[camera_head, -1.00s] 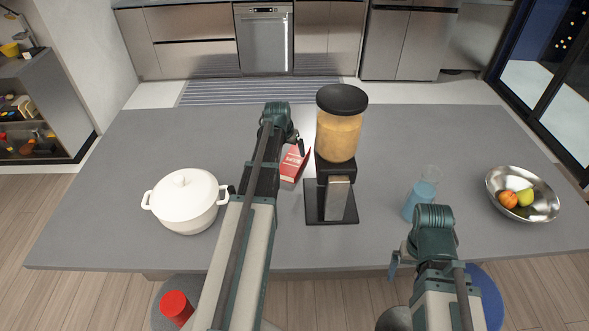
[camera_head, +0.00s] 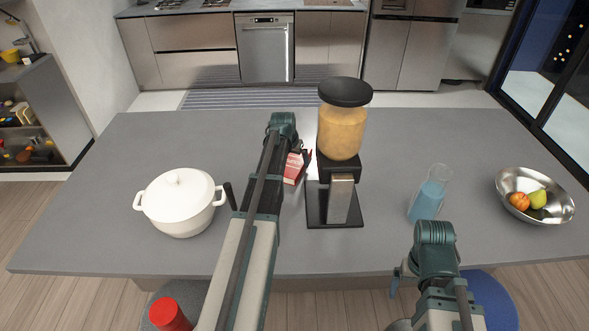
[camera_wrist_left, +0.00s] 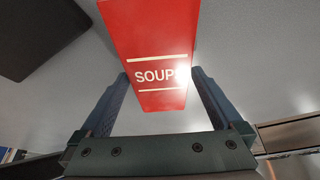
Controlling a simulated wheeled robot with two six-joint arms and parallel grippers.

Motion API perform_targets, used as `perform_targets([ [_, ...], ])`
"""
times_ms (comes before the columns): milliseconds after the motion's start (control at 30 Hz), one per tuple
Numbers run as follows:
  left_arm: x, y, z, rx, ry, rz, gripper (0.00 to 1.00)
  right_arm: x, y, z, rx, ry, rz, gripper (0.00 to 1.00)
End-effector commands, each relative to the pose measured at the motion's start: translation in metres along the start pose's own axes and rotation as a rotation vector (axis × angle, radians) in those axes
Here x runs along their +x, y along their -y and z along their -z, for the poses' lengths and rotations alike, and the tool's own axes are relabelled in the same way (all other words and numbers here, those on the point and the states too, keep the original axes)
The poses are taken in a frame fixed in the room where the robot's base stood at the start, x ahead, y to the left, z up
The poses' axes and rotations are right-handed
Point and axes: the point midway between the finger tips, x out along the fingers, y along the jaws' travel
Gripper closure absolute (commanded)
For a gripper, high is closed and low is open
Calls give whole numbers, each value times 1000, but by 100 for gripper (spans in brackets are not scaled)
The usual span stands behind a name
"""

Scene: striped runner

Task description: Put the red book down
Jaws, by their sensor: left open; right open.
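The red book (camera_head: 292,170) is at the middle of the grey counter, just left of the coffee grinder and partly hidden by my left arm. In the left wrist view the red book (camera_wrist_left: 158,40) shows a cover reading "SOUP". My left gripper (camera_wrist_left: 160,73) is open, with one finger on each side of the book's near end. In the head view my left gripper (camera_head: 296,150) is mostly hidden behind its own wrist. I cannot tell whether the book rests fully on the counter. My right gripper (camera_head: 396,281) is open and empty near the counter's front edge.
A black grinder (camera_head: 340,200) stands close to the right of the book. A white pot (camera_head: 178,205) is at left. A flask of blue liquid (camera_head: 427,200) and a steel bowl (camera_head: 560,205) with fruit are at right. The counter (camera_head: 430,140) behind is clear.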

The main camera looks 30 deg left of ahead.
Motion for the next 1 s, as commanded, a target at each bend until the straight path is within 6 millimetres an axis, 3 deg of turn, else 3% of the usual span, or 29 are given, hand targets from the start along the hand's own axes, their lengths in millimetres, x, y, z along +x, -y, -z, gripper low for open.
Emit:
perform_targets([
  [167, -1, 0, 0, 0, 0, 0, 4, -1, 0, 0, 0, 0, 0, 0],
  [600, -1, 0, 0, 0, 0, 0, 83, -1, 0, 0, 0, 0, 0, 0],
  [700, -1, 0, 0, 0, -1, 0, 97, -1, 0, 0, 0, 0, 0, 0],
  [1000, -6, 0, 2, 0, 0, 0, 97, -7, -1, 0, 0, 0, 0, 0],
])
